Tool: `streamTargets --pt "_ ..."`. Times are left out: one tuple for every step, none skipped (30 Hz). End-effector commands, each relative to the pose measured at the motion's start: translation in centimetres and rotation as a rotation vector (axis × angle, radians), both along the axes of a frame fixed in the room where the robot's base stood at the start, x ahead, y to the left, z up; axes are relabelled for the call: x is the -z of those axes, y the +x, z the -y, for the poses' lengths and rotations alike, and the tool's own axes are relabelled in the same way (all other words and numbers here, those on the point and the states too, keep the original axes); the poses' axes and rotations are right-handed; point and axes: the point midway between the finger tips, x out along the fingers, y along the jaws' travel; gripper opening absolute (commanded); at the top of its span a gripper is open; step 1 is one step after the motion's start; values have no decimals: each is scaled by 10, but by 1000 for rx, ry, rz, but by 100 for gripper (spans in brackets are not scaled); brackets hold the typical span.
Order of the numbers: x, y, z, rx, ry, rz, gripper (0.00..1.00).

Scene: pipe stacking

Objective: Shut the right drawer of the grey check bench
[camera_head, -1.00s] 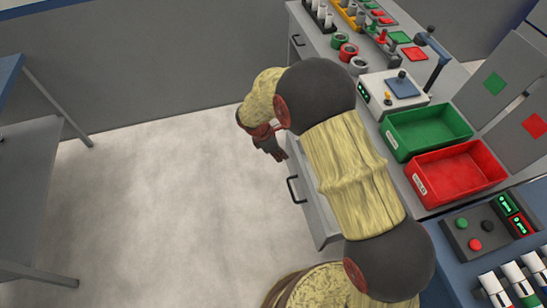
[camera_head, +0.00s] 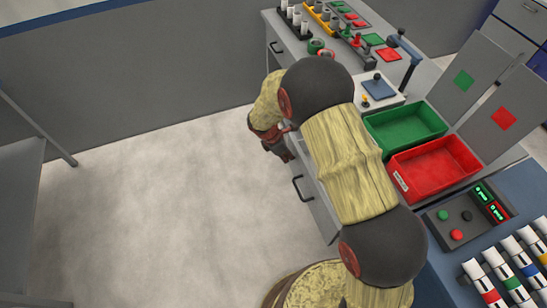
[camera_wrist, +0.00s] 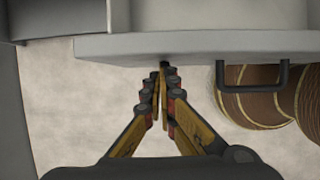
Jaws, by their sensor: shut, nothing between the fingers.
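The grey check bench (camera_head: 278,62) runs along the right side of the head view. Its right drawer (camera_head: 319,212) is the nearer one, with a dark handle (camera_head: 297,189), and it stands out from the bench. The wrist view shows part of the open inside behind the drawer's front panel (camera_wrist: 190,45), with the handle (camera_wrist: 252,76) to the right. My gripper (camera_head: 283,153) is shut and empty. In the wrist view its fingertips (camera_wrist: 161,72) are at the front panel, left of the handle; I cannot tell whether they touch. My arm hides part of the drawer.
A green bin (camera_head: 405,130) and a red bin (camera_head: 437,168) stand on the bench top. The far drawer's handle (camera_head: 275,47) is near the bench's far end. A blue-topped table (camera_head: 500,225) is at the lower right. The floor (camera_head: 170,200) left of the bench is clear.

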Motion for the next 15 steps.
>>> streamTargets --pt "-4 4 16 5 -1 -1 0" --pt "-4 6 24 6 -1 -2 0" --pt "-4 9 35 7 0 -1 0" --pt "-4 12 43 6 -1 -1 0" --pt "-4 14 51 6 -1 -2 0" --pt "-3 16 62 6 -1 -2 0" --pt "-3 19 70 6 0 -1 0" --pt "-3 21 77 5 0 -1 0" --pt "-3 24 87 5 0 -1 0" --pt "-3 26 94 5 0 -1 0" --pt "-3 28 101 6 0 -1 0" --pt "-3 31 110 4 0 0 0" --pt "-3 33 116 4 0 1 0" --pt "-3 35 122 3 0 0 0" --pt "-2 36 130 4 0 -1 0"
